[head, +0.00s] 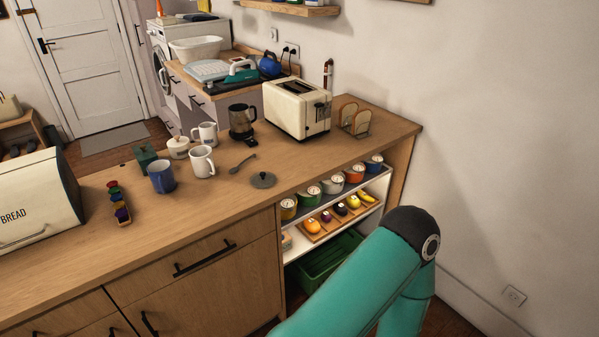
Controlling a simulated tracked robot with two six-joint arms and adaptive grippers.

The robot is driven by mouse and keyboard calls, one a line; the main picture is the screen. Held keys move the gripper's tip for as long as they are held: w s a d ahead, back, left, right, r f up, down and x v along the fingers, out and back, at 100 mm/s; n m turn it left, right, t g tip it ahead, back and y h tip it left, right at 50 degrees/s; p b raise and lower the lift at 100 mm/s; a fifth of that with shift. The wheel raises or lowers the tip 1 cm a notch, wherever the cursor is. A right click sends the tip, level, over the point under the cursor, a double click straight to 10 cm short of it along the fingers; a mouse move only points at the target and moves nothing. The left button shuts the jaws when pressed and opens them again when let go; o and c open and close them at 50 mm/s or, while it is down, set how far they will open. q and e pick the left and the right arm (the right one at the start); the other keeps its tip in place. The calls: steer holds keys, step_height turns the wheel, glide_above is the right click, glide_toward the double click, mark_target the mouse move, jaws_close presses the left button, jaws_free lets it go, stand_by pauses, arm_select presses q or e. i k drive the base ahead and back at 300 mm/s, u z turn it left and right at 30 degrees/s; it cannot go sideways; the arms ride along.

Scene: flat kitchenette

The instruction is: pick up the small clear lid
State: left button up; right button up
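A small round lid (263,180) with a knob on top lies flat on the wooden counter, near its front edge. It looks dark grey and see-through at most in part; I cannot tell whether it is clear. Nothing covers it, and a dark spoon (243,163) lies just behind and left of it. Neither of my grippers is in view. Only a teal link of one of my arms shows at the lower right, in front of the shelf and apart from the lid.
Behind the lid are a dark glass jug (241,120), a cream toaster (297,107) and a toast rack (354,120). White mugs (202,161) and a blue mug (161,177) stand to its left. An open shelf (350,206) with several pots is right. The counter (225,200) front-left of the lid is clear.

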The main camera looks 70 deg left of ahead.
mark_target(263, 178)
steer(key=z, duration=0.1)
steer(key=i, duration=1.65)
steer(key=u, duration=2.5)
steer(key=i, duration=0.35)
steer(key=u, duration=2.3)
steer(key=i, duration=1)
steer(key=z, duration=0.7)
